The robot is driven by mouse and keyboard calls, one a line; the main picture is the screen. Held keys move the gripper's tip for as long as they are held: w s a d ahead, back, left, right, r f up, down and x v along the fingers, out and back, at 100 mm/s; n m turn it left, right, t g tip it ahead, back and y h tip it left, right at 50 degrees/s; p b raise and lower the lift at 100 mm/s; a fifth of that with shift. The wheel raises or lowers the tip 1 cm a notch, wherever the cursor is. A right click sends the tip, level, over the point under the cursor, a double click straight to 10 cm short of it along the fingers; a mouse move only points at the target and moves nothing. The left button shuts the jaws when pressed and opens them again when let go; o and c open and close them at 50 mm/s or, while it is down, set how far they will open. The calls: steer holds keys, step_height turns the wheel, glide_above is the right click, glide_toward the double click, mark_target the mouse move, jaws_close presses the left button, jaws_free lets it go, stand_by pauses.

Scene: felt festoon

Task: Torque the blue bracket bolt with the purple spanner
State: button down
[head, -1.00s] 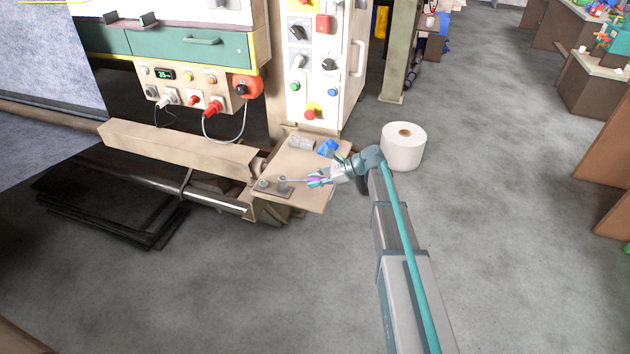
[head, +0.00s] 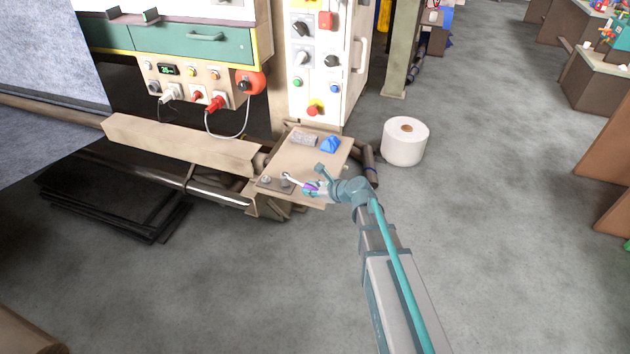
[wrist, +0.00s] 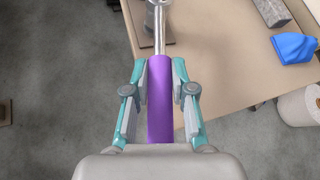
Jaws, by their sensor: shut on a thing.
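My gripper (wrist: 160,95) is shut on the purple handle of the spanner (wrist: 159,110), which points away from my wrist. In the head view the purple spanner (head: 311,187) reaches left from my gripper (head: 316,189) over a small brown plate (head: 272,186) with grey bolt-like pieces on it. Its silver head is close to the right-hand piece (head: 286,182); I cannot tell whether it is around it or above it. In the wrist view the head is cut off at the top edge, over the dark plate (wrist: 150,30). No bolt is clearly blue.
The beige shelf (head: 306,165) carries a grey block (head: 304,138) and a crumpled blue cloth-like piece (head: 330,144). A white roll (head: 405,142) stands on the floor to the right. A control cabinet (head: 317,70) rises behind the shelf.

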steer(key=shift+s+a+f+m+t+h, duration=0.1)
steer(key=shift+s+a+m+t+h, duration=0.2)
steer(key=shift+m+h, duration=0.15)
steer(key=shift+r+p, duration=1.9)
steer(key=shift+r, duration=0.3)
steer(key=shift+w+d+f, duration=0.1)
